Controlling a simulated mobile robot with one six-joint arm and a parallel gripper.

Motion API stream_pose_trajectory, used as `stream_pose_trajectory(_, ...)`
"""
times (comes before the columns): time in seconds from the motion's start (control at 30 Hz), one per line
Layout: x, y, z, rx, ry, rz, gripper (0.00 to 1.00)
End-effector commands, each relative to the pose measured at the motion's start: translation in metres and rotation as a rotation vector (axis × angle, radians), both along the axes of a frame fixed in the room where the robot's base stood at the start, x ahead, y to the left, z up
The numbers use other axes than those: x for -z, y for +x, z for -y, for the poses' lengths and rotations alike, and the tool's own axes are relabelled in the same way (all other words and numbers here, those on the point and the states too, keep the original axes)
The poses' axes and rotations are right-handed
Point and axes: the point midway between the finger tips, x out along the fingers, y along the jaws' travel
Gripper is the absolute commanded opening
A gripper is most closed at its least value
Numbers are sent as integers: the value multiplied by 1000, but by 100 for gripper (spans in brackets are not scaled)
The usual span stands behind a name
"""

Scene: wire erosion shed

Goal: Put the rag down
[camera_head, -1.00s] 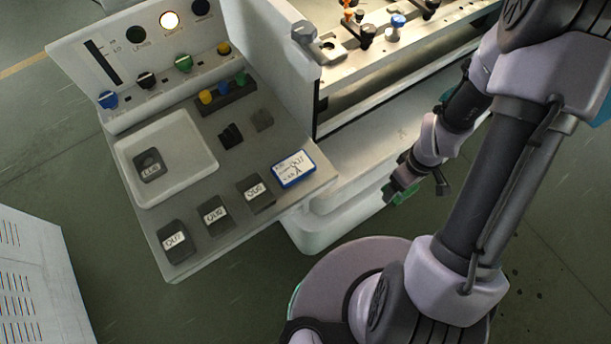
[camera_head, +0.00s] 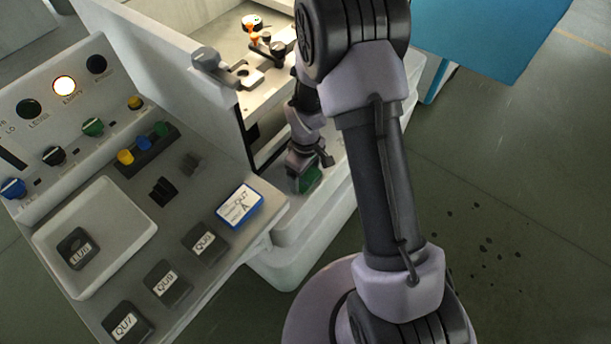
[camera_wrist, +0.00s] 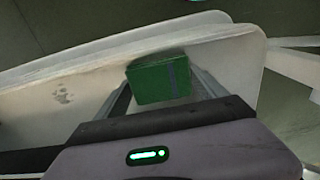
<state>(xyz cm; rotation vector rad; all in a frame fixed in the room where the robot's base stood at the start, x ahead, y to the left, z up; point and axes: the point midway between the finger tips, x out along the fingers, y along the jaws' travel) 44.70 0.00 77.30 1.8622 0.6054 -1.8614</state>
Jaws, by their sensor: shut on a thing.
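The rag is a green, block-like folded piece (camera_wrist: 160,78) with a grey stripe, held between the two fingers of my gripper (camera_wrist: 162,90) in the wrist view. In the head view the rag (camera_head: 309,180) shows as a small green patch under my gripper (camera_head: 304,172). My gripper is shut on it, in front of the white base of the machine (camera_head: 290,250). Behind the rag in the wrist view is a pale ledge with dark smudges (camera_wrist: 62,96). I cannot tell whether the rag touches the ledge.
A control panel shelf on the left holds a white tray (camera_head: 140,228), several dark labelled blocks, such as one near the front (camera_head: 128,322), and a blue-edged card (camera_head: 239,207). A blue surface (camera_head: 490,45) stands at the upper right. Open green floor with dark spots lies right.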

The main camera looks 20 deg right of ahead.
Motion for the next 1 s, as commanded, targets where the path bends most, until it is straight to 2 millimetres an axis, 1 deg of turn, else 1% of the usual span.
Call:
stream_pose_trajectory(0.07,-2,0,0,0,0,0,37)
stream_pose_trajectory(0.2,3,0,0,0,0,0,37)
stream_pose_trajectory(0.23,2,0,0,0,0,0,85)
stream_pose_trajectory(0.3,2,0,0,0,0,0,98)
stream_pose_trajectory(0.33,2,0,0,0,0,0,100)
stream_pose_trajectory(0.53,1,0,0,0,0,0,100)
stream_pose_trajectory(0.6,-7,0,0,0,0,0,100)
stream_pose_trajectory(0.67,-19,0,0,1,1,1,100)
stream_pose_trajectory(0.8,-63,0,0,-1,0,3,100)
stream_pose_trajectory(0.9,-90,0,0,0,0,2,100)
stream_pose_trajectory(1.0,-109,0,0,1,0,1,100)
